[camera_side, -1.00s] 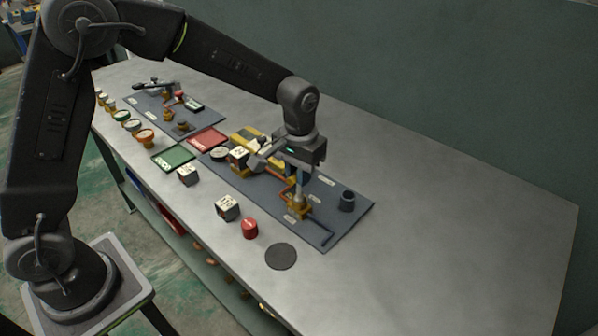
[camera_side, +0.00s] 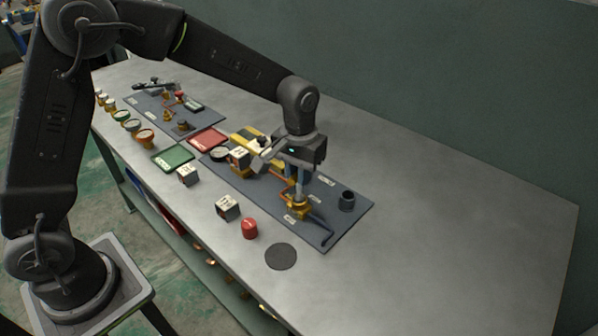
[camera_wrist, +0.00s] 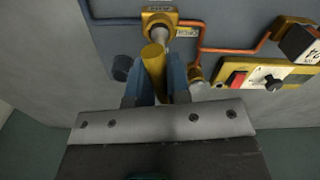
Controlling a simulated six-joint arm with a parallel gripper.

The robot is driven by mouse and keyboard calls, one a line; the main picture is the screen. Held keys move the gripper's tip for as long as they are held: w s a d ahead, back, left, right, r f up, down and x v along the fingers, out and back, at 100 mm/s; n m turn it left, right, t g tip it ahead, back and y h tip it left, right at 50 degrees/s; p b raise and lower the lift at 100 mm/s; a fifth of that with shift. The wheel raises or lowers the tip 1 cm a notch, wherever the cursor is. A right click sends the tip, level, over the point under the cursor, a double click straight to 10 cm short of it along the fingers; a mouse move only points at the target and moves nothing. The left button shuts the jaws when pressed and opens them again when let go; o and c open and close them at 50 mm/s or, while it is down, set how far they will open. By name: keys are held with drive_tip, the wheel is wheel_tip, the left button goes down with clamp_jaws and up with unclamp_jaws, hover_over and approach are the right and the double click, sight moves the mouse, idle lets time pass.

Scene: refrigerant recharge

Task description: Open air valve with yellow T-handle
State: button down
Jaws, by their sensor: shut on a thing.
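The yellow T-handle (camera_wrist: 154,65) sits between the two blue fingers of my gripper (camera_wrist: 160,78) in the wrist view. The fingers are shut on it. A silver stem joins it to the brass air valve (camera_wrist: 158,17), which carries a label and stands on the dark blue panel. In the side view my gripper (camera_side: 297,181) points down directly above the air valve (camera_side: 298,208). The T-handle is mostly hidden there by the fingers.
Copper pipes (camera_wrist: 228,49) run from the valve across the panel. A dark cup (camera_side: 347,201) stands on the panel to the right. The table's right side (camera_side: 460,220) is clear.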

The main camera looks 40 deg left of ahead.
drive_tip(key=shift+r, duration=2.2)
drive_tip(key=shift+w, duration=0.1)
